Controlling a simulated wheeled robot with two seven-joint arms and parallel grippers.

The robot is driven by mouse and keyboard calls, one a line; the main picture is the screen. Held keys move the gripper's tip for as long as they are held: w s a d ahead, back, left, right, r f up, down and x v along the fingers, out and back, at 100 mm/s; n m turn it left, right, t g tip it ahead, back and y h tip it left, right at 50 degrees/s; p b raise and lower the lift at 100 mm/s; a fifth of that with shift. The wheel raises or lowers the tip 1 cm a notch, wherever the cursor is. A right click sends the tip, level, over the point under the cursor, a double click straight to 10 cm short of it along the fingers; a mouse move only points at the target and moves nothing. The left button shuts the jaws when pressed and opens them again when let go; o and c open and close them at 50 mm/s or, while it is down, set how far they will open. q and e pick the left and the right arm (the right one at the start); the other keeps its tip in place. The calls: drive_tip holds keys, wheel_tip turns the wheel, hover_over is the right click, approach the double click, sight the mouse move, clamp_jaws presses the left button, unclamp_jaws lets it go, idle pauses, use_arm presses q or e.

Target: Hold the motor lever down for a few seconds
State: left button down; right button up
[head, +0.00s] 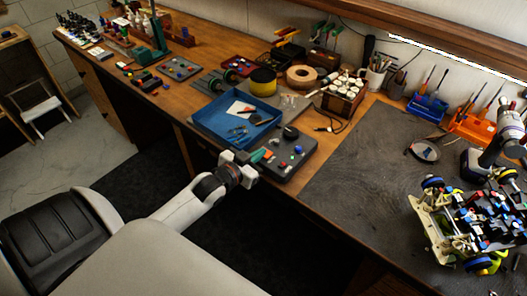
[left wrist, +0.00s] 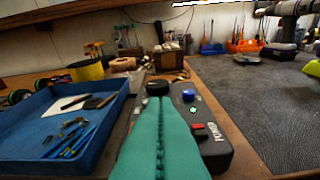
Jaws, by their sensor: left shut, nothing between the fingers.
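A dark grey control box (head: 292,167) lies flat on the wooden bench near its front edge. It carries a black round knob (left wrist: 157,88), a blue button (left wrist: 188,95), a small green light (left wrist: 193,110) and a red switch (left wrist: 198,129) by a POWER label. I cannot tell which part is the motor lever; my fingers hide part of the box. My left gripper (head: 259,156) is at the box's left edge. Its teal fingers (left wrist: 160,130) are shut and empty, pointing over the box toward the knob. I cannot tell whether they touch it. My right gripper is not visible.
A blue tray (head: 205,126) with loose tools stands just left of the box. A yellow roll (head: 263,82) and a rack of white jars (head: 342,95) are behind.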

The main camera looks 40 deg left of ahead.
use_arm(q)
drive_tip(key=b+v, duration=0.1)
drive_tip(key=v, duration=0.5)
drive_tip(key=shift+s, duration=0.2)
drive_tip(key=shift+a, duration=0.15)
